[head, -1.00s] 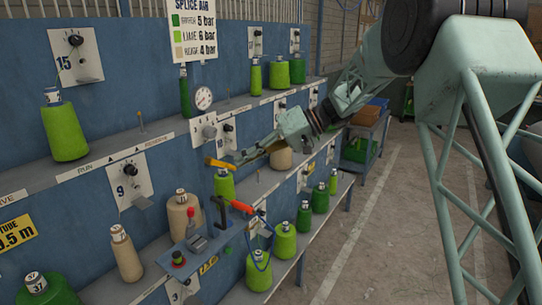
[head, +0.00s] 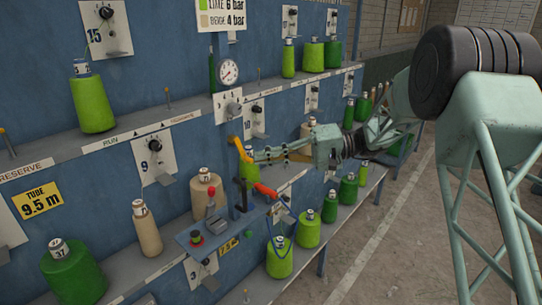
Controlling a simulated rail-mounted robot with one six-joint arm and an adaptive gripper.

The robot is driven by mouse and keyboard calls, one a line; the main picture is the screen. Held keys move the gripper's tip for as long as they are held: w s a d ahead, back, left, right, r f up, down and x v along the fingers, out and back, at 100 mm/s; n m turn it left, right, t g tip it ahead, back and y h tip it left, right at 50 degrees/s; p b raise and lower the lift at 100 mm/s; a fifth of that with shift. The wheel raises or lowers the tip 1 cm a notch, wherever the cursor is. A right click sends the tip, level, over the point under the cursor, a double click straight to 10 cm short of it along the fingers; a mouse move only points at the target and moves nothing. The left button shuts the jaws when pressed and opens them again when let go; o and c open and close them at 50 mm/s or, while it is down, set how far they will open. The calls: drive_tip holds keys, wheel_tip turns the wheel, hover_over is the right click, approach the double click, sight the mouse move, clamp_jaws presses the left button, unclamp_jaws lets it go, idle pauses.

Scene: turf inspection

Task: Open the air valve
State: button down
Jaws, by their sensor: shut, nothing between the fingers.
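The yellow lever (head: 240,149), which looks like the air valve handle, sits on the blue wall below the round pressure gauge (head: 228,71). It slants from upper left down to the right. My gripper (head: 257,155) comes in from the right with its fingers shut and empty. Its tips are at the lever's right side; I cannot tell whether they touch it. The gauge has a white face, and its reading is too small to make out. A green cone of yarn stands behind and below the fingers, partly hidden.
A small blue bench with a red-handled tool (head: 265,190), a red knob and a green-based button (head: 196,238) juts out just below my gripper. Shelves hold several green and beige yarn cones (head: 92,103). Dial plates (head: 154,158) line the wall.

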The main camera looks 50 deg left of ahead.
drive_tip(key=shift+s+d+f+b, duration=0.1)
drive_tip(key=shift+s+f+b, duration=0.3)
drive_tip(key=shift+s+b, duration=0.35)
drive_tip(key=shift+s+d+f+b, duration=0.1)
drive_tip(key=shift+s+f+b, duration=0.3)
drive_tip(key=shift+s+b, duration=0.25)
drive_tip(key=w+d+f, duration=0.1)
drive_tip(key=w+d, duration=0.4)
drive_tip(key=w, duration=0.6)
drive_tip(key=shift+w+d+f, duration=0.35)
drive_tip(key=shift+d, duration=0.05)
idle(0.5)
